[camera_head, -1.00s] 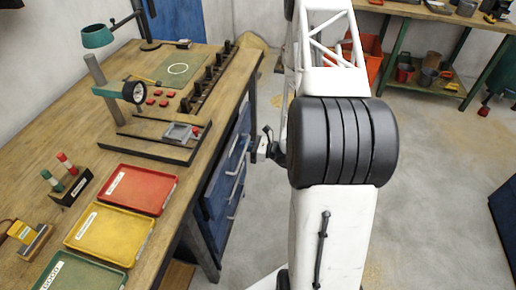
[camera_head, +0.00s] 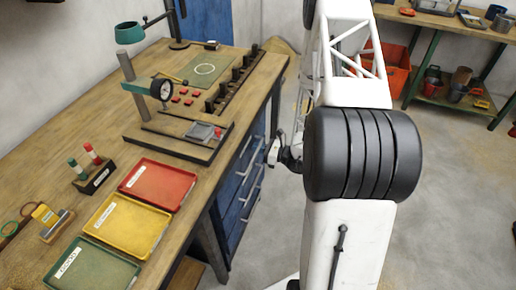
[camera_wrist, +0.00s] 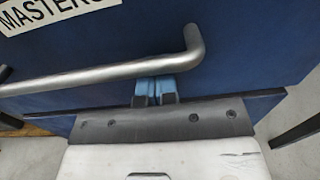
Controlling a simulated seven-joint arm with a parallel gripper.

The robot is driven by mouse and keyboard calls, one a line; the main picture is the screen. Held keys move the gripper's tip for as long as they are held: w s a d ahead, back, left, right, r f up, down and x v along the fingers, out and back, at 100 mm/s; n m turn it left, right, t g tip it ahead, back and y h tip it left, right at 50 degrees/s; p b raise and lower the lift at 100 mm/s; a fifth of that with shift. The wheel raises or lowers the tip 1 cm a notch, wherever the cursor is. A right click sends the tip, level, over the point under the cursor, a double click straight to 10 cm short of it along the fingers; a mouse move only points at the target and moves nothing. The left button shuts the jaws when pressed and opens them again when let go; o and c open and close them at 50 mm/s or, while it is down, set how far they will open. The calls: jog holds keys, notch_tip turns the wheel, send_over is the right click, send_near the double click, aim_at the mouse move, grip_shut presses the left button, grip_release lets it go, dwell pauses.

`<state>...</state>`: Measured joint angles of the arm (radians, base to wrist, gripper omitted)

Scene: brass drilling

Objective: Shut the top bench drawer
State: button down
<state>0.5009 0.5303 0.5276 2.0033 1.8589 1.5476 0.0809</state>
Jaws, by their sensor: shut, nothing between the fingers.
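The bench's blue drawer fronts with silver bar handles are on its right side in the head view; the upper handle (camera_head: 244,158) shows there. How far the top drawer stands out is hard to tell there. In the wrist view a blue drawer front (camera_wrist: 240,55) with a white label reading "MASTERS" (camera_wrist: 45,12) fills the upper part, and its silver bar handle (camera_wrist: 100,80) crosses in front. My gripper (camera_wrist: 155,84) is shut and empty, its blue fingertips by the drawer front just below the handle. Contact cannot be told. In the head view my gripper (camera_head: 274,152) is beside the drawers.
The bench top (camera_head: 75,120) holds red (camera_head: 160,184), yellow (camera_head: 112,220) and green (camera_head: 95,268) trays, and a fixture with a dial gauge (camera_head: 162,90). Open floor (camera_head: 262,240) lies right of the drawers. A shelved bench (camera_head: 455,35) stands at the back right.

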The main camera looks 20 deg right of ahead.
jog(key=shift+w+r, duration=0.1)
jog(key=shift+w, duration=0.2)
jog(key=v, duration=1.4)
jog(key=shift+s, duration=0.3)
jog(key=s+a+r+n+g, duration=0.3)
jog(key=a+r+n+g, duration=0.35)
jog(key=a+r, duration=0.35)
jog(key=s+a+r+n+g, duration=0.2)
jog(key=a+r+n+g, duration=0.5)
jog(key=r, duration=0.6)
jog(key=s+a+r+n+t+h, duration=0.1)
jog(key=s+a+r+n+h, duration=0.3)
jog(key=s+r, duration=0.5)
jog(key=s+a+r+n+t+h, duration=0.2)
jog(key=s+a+r+n+h, duration=0.2)
jog(key=s+r+n+h, duration=0.5)
jog(key=shift+s+r, duration=0.4)
jog(key=shift+s, duration=0.45)
